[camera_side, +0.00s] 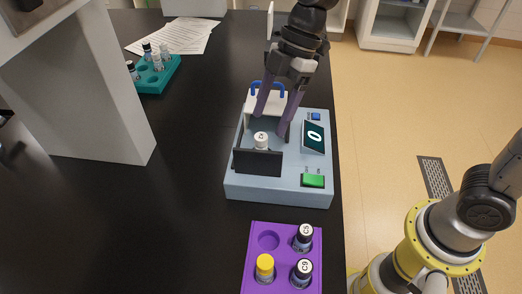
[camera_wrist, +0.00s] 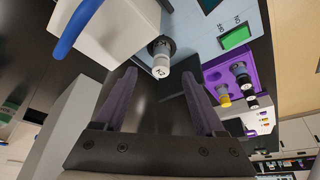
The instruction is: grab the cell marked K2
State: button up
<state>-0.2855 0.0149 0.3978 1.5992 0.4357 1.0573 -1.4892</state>
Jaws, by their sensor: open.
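The cell (camera_side: 261,138), with a white cap and dark body, stands upright in the bay of a light blue-grey device (camera_side: 245,188). In the wrist view the cap shows between and just beyond the fingertips (camera_wrist: 159,74), with nothing held. The cell's lower part is hidden in the side view by a dark front panel (camera_side: 258,162).
A white block with a blue handle (camera_side: 267,88) stands behind the bay. A screen (camera_side: 314,137) and green switch (camera_side: 313,181) are on its right. A purple rack (camera_side: 258,228) with several vials is in front; a teal rack (camera_side: 158,84) is at back left.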

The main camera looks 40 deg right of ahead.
aim_at(264, 134)
jog(key=shift+x, duration=3.55)
jog(key=shift+s+a, duration=0.1)
grip_shut()
